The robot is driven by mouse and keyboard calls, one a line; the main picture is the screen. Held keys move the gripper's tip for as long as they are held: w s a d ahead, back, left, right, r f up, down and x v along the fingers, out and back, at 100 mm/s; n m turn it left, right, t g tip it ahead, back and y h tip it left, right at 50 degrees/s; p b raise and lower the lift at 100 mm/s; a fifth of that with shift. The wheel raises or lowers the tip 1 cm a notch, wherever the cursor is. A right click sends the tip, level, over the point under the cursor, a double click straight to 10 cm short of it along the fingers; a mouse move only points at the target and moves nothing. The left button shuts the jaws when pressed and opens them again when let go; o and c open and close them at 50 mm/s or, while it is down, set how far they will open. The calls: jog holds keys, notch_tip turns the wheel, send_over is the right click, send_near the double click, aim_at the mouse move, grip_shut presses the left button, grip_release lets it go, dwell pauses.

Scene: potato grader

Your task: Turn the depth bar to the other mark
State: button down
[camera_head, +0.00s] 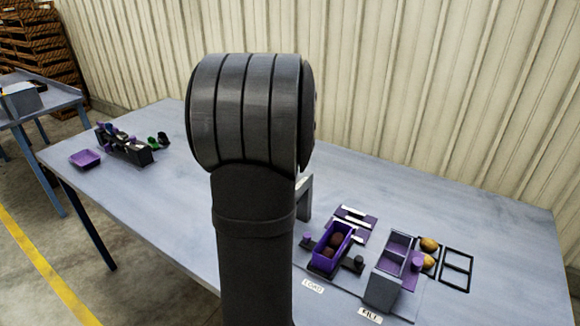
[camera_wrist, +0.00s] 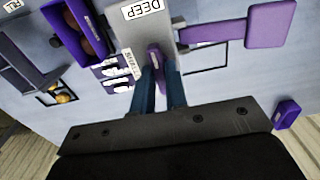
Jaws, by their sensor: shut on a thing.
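In the wrist view my gripper (camera_wrist: 161,68) is shut on a narrow purple piece (camera_wrist: 155,55), which looks like the grip of the depth bar. It stands between the two blue-grey fingers, in front of a grey housing. A white DEEP mark (camera_wrist: 142,10) is on the housing beyond the fingertips. A second, smaller white mark (camera_wrist: 132,64) with sideways lettering is just left of the fingers. How the piece joins the housing, and which mark it points to, I cannot tell. In the head view my arm hides the gripper and most of the housing.
A purple paddle (camera_wrist: 268,24) on a bar is right of the fingers. A purple bin (camera_head: 321,262) with dark lumps, a grey divided box (camera_head: 381,288), potatoes (camera_head: 429,244) and a black frame (camera_head: 457,270) stand right on the table. A purple tray (camera_head: 85,159) lies far left.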

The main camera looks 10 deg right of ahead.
jog(key=shift+r, duration=0.15)
jog(key=c, duration=1.4)
grip_release()
jog(key=shift+c, duration=0.2)
notch_tip(320, 180, up, 17)
jog(key=shift+r, duration=0.15)
notch_tip(320, 180, down, 18)
jog(key=shift+r, duration=0.2)
